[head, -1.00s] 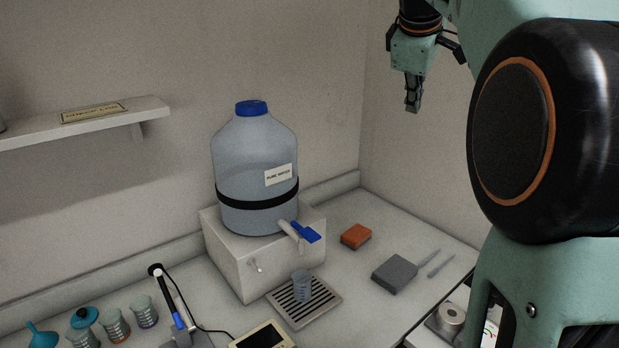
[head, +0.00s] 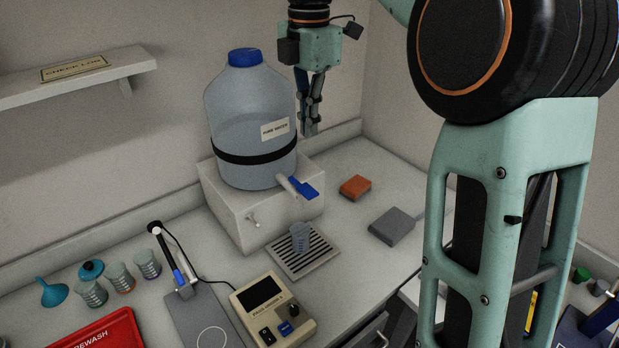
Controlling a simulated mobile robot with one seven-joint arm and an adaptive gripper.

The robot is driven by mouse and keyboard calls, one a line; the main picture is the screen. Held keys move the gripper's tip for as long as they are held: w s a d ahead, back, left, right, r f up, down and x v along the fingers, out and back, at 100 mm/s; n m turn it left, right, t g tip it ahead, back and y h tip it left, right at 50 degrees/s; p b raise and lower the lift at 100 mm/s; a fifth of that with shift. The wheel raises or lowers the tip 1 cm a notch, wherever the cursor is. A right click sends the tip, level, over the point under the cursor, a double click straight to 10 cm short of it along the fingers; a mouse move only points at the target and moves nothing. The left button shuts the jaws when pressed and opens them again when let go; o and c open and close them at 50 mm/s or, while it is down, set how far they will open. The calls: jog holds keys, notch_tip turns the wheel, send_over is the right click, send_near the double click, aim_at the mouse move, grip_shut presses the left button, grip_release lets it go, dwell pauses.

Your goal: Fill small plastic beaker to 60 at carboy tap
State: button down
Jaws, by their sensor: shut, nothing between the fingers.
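The carboy (head: 235,105) is a large clear bottle with a blue cap, a black strap and a PURE WATER label. It stands on a white block (head: 232,202). Its tap (head: 290,186) with a blue lever (head: 304,186) sticks out at the front right. The small plastic beaker (head: 299,238) is bluish and upright on the slotted drip tray (head: 326,258), below the tap; its fill level is too small to read. My gripper (head: 309,131) is shut and empty. It points down, in the air above and behind the tap lever, to the right of the carboy in the picture.
An orange sponge (head: 355,187) and a grey block (head: 392,226) lie right of the tray. A meter (head: 272,309), a probe stand (head: 180,278), several small beakers, a teal funnel (head: 52,292) and a red tray (head: 105,330) stand front left. A shelf (head: 75,75) is on the wall.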

aim_at(313, 194)
notch_tip(313, 194, down, 14)
dwell(0.6)
jog(key=b, duration=0.1)
jog(key=f+b, duration=0.1)
jog(key=shift+s+d+f+t+y+b, duration=0.1)
jog(key=shift+s+d+t+y+b, duration=0.05)
jog(key=shift+d+t+y+b, duration=0.2)
jog(key=f+t+b, duration=0.1)
jog(key=b, duration=0.2)
jog(key=s+f+t+y+b, duration=0.1)
jog(key=b, duration=0.2)
jog(key=shift+d+t+y+b, duration=0.1)
jog(key=shift+t+y+b, duration=0.15)
jog(key=shift+b, duration=0.1)
jog(key=shift+w+r, duration=0.1)
jog(key=shift+r, duration=0.1)
dwell(3.4)
